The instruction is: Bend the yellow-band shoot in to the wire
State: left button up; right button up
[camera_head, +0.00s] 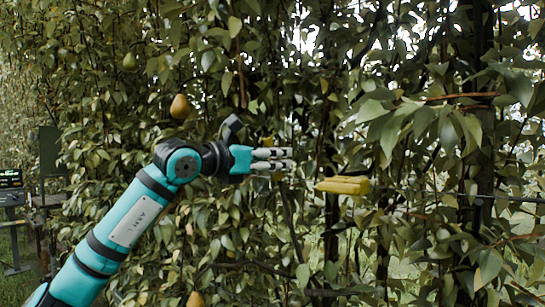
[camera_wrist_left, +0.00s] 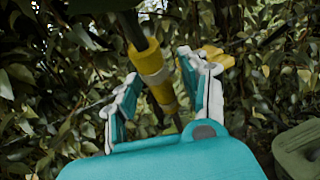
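The shoot with the yellow band (camera_wrist_left: 150,62) runs down between the two fingers of my left gripper (camera_wrist_left: 160,72) in the left wrist view. The fingers stand apart, and a gap shows beside the band. In the head view my left gripper (camera_head: 272,158) points right into the foliage, and a bit of yellow (camera_head: 268,142) shows at its fingers. The wire (camera_head: 500,197) is a thin horizontal line at the right, partly hidden by leaves. A yellow block-like piece (camera_head: 343,186) sits to the right of the gripper, apart from it; yellow also shows behind the right finger (camera_wrist_left: 215,55). My right gripper is out of view.
Dense leaves surround the gripper. Pears hang at the left, one yellow-brown (camera_head: 180,106) and one green (camera_head: 130,61). A dark trunk or post (camera_head: 483,130) stands at the right. A grey-green object (camera_wrist_left: 298,150) shows at lower right.

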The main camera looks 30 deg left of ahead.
pick_arm(q)
grip_shut()
